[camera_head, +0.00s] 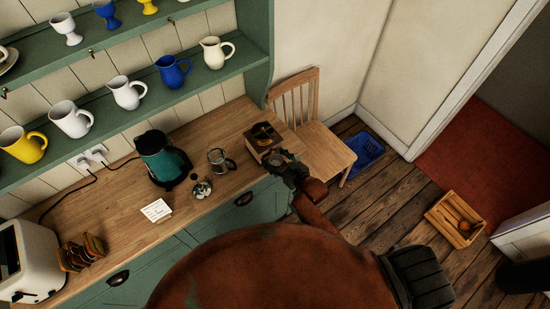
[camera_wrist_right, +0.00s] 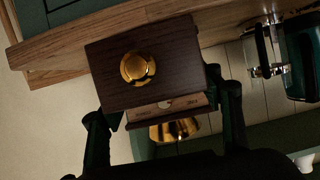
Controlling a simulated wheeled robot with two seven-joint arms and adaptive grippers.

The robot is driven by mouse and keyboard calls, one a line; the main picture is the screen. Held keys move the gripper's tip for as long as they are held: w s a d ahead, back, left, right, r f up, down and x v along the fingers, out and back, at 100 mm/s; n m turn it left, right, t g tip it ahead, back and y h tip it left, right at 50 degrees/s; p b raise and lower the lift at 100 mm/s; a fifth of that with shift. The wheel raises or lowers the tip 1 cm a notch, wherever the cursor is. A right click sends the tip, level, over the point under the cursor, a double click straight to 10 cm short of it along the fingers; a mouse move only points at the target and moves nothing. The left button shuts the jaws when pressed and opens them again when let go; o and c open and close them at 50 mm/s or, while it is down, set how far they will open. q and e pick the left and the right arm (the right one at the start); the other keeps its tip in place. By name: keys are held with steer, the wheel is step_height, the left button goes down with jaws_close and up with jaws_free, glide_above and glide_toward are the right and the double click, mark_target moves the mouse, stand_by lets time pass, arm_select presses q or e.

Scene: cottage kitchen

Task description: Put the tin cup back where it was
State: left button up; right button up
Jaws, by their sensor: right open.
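The tin cup (camera_head: 216,158) stands upright on the wooden counter, between the green kettle (camera_head: 163,160) and a wooden coffee grinder (camera_head: 262,137). My right gripper (camera_head: 280,164) is at the counter's front edge, close to the grinder and right of the cup. In the right wrist view its open fingers (camera_wrist_right: 165,128) lie on either side of the grinder; I cannot tell whether they touch it. My left gripper is not in view.
A small glass jar (camera_head: 202,188) and a white card (camera_head: 156,210) are left of the cup. A toaster (camera_head: 22,262) and toast rack (camera_head: 82,253) stand farther left. Mugs line the shelf (camera_head: 205,73) above. A chair (camera_head: 316,140) stands right of the counter.

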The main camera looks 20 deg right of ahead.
steer(key=shift+s+d+r, duration=0.1)
steer(key=shift+r, duration=0.1)
steer(key=v, duration=1.1)
steer(key=shift+s+r+b, duration=0.15)
steer(key=shift+s+b, duration=0.2)
steer(key=shift+b, duration=0.05)
steer(key=shift+d, duration=0.1)
steer(key=s+d+f+m+g+h, duration=0.1)
steer(key=s+d+f+g, duration=0.15)
steer(key=f, duration=0.85)
steer(key=s+d+f+g+h, duration=0.15)
steer(key=s+d+f, duration=0.25)
steer(key=f, duration=0.6)
steer(key=s+d+f+m+g+h, duration=0.1)
steer(key=s+d+f, duration=0.25)
steer(key=f, duration=0.75)
steer(key=s+d+f+g, duration=0.1)
steer(key=s+f+g, duration=0.1)
steer(key=s+f, duration=0.5)
steer(key=s+d+f+g+h, duration=0.1)
steer(key=s+f, duration=0.6)
steer(key=s, duration=0.8)
steer(key=s+d+f+g, duration=0.1)
steer(key=s+f+g, duration=0.2)
steer(key=s+f, duration=0.4)
steer(key=s, duration=0.4)
steer(key=shift+s+f+m+g+h, duration=0.3)
steer(key=shift+s+f+m+h, duration=0.05)
steer(key=shift+s+m, duration=0.05)
